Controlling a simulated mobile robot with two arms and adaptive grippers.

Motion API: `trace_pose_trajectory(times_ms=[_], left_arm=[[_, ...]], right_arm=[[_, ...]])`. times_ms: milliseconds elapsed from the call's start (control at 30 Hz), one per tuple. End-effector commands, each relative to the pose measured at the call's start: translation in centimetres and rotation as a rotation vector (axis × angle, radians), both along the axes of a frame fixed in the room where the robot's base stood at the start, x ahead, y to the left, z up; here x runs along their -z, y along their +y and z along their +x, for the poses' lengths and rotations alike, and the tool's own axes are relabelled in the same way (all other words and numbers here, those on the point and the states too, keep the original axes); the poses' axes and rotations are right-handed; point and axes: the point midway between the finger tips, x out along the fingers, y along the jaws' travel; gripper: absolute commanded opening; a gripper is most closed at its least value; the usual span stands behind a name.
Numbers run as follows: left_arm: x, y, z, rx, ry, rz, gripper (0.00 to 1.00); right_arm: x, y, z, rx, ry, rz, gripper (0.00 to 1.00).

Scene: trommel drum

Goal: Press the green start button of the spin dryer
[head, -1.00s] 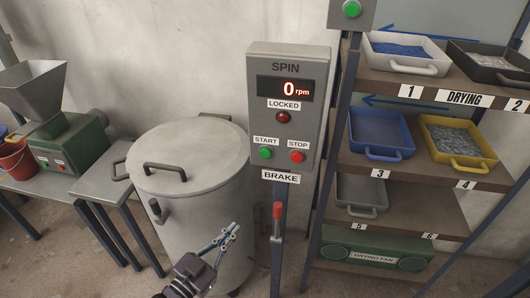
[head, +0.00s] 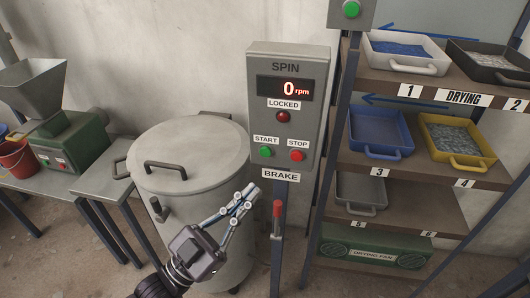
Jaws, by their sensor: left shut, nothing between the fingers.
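The spin dryer is a grey drum (head: 190,215) with its lid (head: 187,158) on. Its grey control panel (head: 318,95) stands to the right of the drum, with the display reading 0 rpm. The green start button (head: 265,152) is on the panel's lower left, under a START label. The red stop button (head: 297,156) is to its right. The LOCKED lamp (head: 283,117) is dark red. My left gripper (head: 251,192) is shut and empty, in front of the drum, below and slightly left of the start button in the picture, apart from it. My right gripper is out of view.
A red-handled brake lever (head: 277,218) stands below the panel, just right of my left gripper. A drying shelf (head: 410,192) with several trays is at the right. A green machine with a hopper (head: 33,85) sits at the left. The space before the start button is clear.

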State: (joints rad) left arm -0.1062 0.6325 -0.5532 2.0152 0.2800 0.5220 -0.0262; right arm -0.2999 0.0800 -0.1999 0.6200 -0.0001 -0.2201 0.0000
Motion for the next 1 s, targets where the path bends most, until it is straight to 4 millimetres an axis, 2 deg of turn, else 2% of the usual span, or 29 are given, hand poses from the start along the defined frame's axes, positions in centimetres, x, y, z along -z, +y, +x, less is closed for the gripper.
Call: trace_pose_trajectory(times_ms=[233,700,1000], left_arm=[[0.1,-0.1,1.0,-0.001,-0.003,0.0,0.0],[0.2,-1.0,7.1,-0.002,-0.002,0.0,0.0],[0.1,-1.2,8.7,-0.001,0.001,0.0,0.0]], right_arm=[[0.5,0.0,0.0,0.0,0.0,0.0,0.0],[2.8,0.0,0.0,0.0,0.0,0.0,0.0],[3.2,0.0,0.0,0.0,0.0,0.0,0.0]])
